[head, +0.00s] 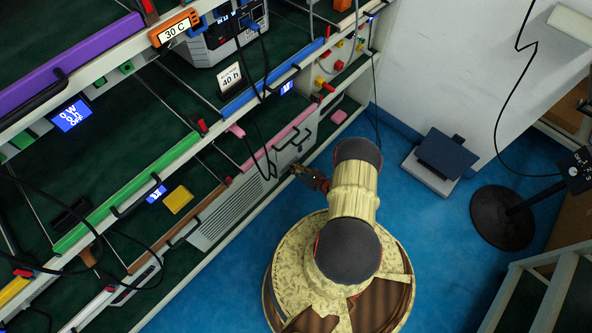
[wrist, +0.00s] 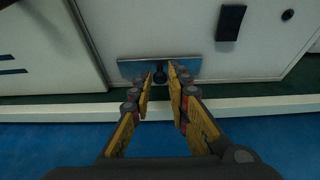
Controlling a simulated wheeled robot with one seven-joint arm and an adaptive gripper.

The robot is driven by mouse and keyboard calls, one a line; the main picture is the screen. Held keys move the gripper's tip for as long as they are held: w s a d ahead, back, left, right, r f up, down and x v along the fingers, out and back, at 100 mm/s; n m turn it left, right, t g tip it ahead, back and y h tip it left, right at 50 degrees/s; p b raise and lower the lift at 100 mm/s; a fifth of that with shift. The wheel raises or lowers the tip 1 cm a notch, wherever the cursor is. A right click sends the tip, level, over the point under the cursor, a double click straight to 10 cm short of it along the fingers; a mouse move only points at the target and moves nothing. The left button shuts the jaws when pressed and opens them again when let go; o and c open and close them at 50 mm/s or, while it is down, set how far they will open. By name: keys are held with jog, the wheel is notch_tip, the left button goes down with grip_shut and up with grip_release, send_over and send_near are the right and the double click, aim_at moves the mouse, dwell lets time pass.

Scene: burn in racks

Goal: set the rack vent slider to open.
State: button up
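The vent slider shows in the wrist view as a blue-grey metal strip (wrist: 126,69) with a dark round knob (wrist: 160,76), on a pale panel low on the rack. The knob sits near the middle of the strip, as far as I can see; the fingers cover part of the strip. My gripper (wrist: 162,84) is open, with one yellow-and-black finger on each side of the knob. A gap shows at the right finger; I cannot tell whether the left finger touches. In the head view my gripper (head: 303,172) is at the lower rack panel, right of the slatted vent grille (head: 225,215).
A black block (wrist: 230,22) is on the panel right of the slider. A white rack rail (wrist: 50,113) runs below it. Cables hang along the rack front.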

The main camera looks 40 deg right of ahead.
grip_shut()
dwell(0.5)
